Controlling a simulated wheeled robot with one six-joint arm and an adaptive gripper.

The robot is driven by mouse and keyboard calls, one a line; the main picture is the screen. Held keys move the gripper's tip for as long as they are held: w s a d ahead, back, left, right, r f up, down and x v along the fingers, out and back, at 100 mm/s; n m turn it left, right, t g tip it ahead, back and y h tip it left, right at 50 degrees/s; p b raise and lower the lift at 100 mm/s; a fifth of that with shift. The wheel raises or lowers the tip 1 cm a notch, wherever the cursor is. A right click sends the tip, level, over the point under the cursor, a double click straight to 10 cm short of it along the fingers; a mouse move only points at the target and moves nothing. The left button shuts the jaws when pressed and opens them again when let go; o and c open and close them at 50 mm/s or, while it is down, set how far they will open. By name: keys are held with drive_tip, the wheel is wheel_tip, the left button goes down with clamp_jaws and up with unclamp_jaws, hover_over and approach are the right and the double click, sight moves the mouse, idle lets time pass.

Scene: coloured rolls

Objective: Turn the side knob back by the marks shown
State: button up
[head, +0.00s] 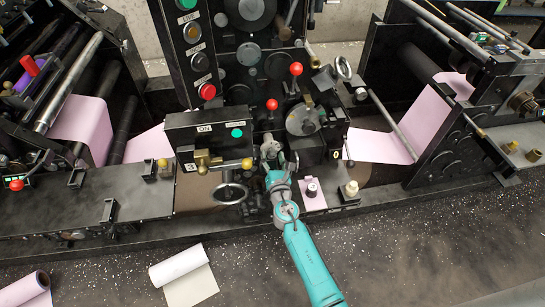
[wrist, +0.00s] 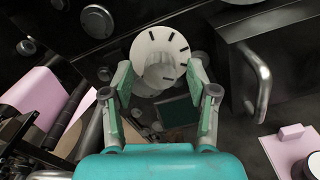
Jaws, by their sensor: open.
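The side knob (wrist: 160,70) is a pale grey knob on a round white dial plate (wrist: 152,46) with several black marks around its upper and right edge. My gripper (wrist: 161,84) is open in the wrist view, with one green-padded finger to the left of the knob and one to the right. Gaps show between the pads and the knob; I cannot tell how deep the fingers reach. In the head view my gripper (head: 271,160) is at the machine's front, between the box marked ON and the dark block, and hides most of the knob.
A curved metal handle (wrist: 258,75) on a dark block stands right of my gripper. A pink pad with a small knob (head: 312,187) lies to the right. A handwheel (head: 229,194) and a brass valve (head: 203,160) are close on the left.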

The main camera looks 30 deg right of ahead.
drive_tip(key=shift+w, duration=0.2)
clamp_jaws()
